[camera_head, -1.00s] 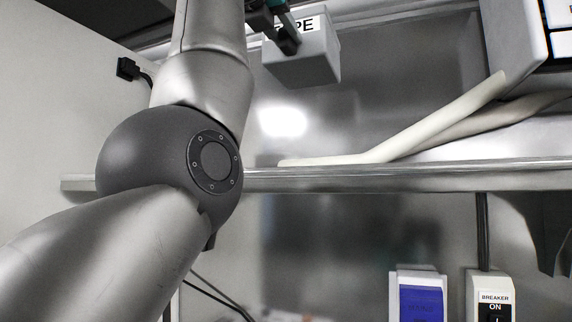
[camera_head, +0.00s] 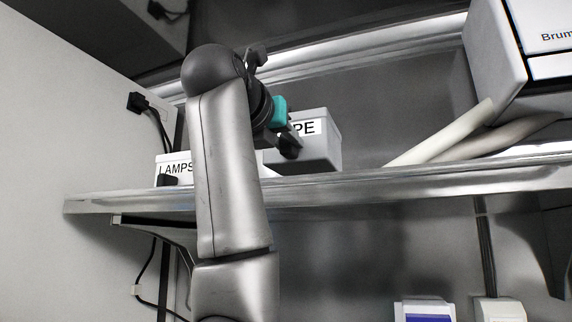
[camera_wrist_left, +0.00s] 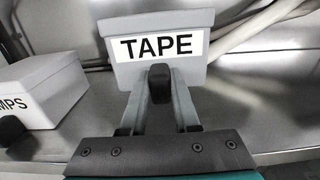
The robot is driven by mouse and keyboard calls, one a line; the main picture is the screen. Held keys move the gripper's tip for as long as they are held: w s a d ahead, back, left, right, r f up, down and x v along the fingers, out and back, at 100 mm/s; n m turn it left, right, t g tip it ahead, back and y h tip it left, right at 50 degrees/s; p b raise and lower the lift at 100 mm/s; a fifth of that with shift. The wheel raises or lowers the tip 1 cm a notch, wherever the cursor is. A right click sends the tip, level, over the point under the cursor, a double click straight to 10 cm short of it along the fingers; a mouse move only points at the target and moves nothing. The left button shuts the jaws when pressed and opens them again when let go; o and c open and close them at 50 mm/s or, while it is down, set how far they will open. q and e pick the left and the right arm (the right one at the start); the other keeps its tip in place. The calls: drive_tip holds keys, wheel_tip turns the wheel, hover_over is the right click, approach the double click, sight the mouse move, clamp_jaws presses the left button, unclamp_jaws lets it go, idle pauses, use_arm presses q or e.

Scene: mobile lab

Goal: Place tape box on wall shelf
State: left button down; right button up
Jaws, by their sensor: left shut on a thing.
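The tape box (camera_head: 322,150) is a light grey lidded box with a white label, of which "PE" shows in the head view. In the left wrist view the tape box (camera_wrist_left: 196,72) shows its full "TAPE" label. My left gripper (camera_head: 290,142) is shut on the front of the tape box, and its fingers (camera_wrist_left: 160,90) meet at the box's front face. The box is at the wall shelf (camera_head: 400,188), over its surface near the front edge. I cannot tell whether its base touches the shelf. My right gripper is not in view.
A "LAMPS" box (camera_head: 172,166) stands on the shelf left of the tape box; it also shows in the wrist view (camera_wrist_left: 50,90). Pale tubes (camera_head: 450,135) and a large white device (camera_head: 497,50) are to the right. Some shelf between box and tubes is clear.

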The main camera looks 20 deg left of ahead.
sight(286, 155)
use_arm(q)
drive_tip(key=shift+f+b, duration=0.3)
drive_tip(key=shift+f, duration=1.4)
drive_tip(key=shift+f, duration=0.1)
drive_tip(key=shift+f+b, duration=0.5)
drive_tip(key=shift+f, duration=0.05)
drive_tip(key=c, duration=0.6)
unclamp_jaws()
drive_tip(key=shift+w+f, duration=0.15)
drive_tip(key=shift+f, duration=0.1)
drive_tip(key=shift+c, duration=0.2)
